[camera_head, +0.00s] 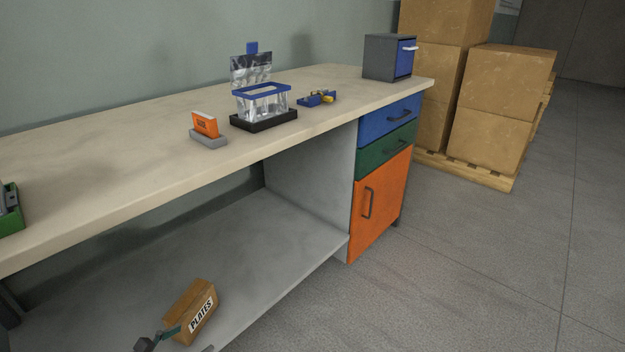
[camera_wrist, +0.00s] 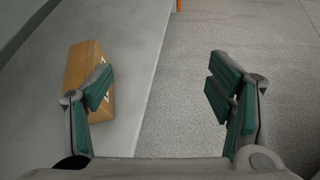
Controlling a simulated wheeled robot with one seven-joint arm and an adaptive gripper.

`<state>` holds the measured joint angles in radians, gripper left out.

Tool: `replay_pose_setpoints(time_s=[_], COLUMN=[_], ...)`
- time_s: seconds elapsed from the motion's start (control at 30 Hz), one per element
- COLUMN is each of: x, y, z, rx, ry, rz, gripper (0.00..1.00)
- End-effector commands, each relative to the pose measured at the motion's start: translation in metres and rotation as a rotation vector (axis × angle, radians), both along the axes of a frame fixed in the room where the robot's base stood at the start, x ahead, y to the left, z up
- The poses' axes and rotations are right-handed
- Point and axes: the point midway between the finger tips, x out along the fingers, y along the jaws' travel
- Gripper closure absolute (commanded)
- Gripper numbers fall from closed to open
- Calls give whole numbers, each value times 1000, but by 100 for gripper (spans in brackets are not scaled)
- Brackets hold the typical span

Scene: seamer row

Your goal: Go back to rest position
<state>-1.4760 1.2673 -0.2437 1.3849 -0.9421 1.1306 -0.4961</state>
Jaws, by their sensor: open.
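My gripper (camera_wrist: 160,95) is open and empty in the wrist view, its two green-padded fingers spread wide. In the head view only a part of my gripper (camera_head: 160,338) shows at the bottom edge, next to a brown box (camera_head: 184,303) with a "PLATES" label. The box lies on the grey lower shelf (camera_head: 265,240) under the workbench. In the wrist view the box (camera_wrist: 85,62) is behind and beside the left finger, partly hidden by it. Whether the finger touches the box I cannot tell.
The worktop (camera_head: 90,165) above the shelf bears an orange item in a grey holder (camera_head: 208,138), a bag stand (camera_head: 263,115) and a small blue-fronted cabinet (camera_head: 385,57). Drawers and an orange door (camera_head: 379,208) stand right of the shelf. Open floor (camera_head: 470,265) lies to the right.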

Motion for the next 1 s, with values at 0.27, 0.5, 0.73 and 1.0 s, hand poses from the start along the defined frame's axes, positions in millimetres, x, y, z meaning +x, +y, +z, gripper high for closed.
replay_pose_setpoints(time_s=[0.27,0.5,0.73,1.0], x=[41,71,69,30], y=[-54,-145,-238,-339], z=[71,158,231,298], rx=[142,334,515,728], ry=[22,39,36,11], rz=[-263,-614,-936,-1288], gripper=[25,25,25,25])
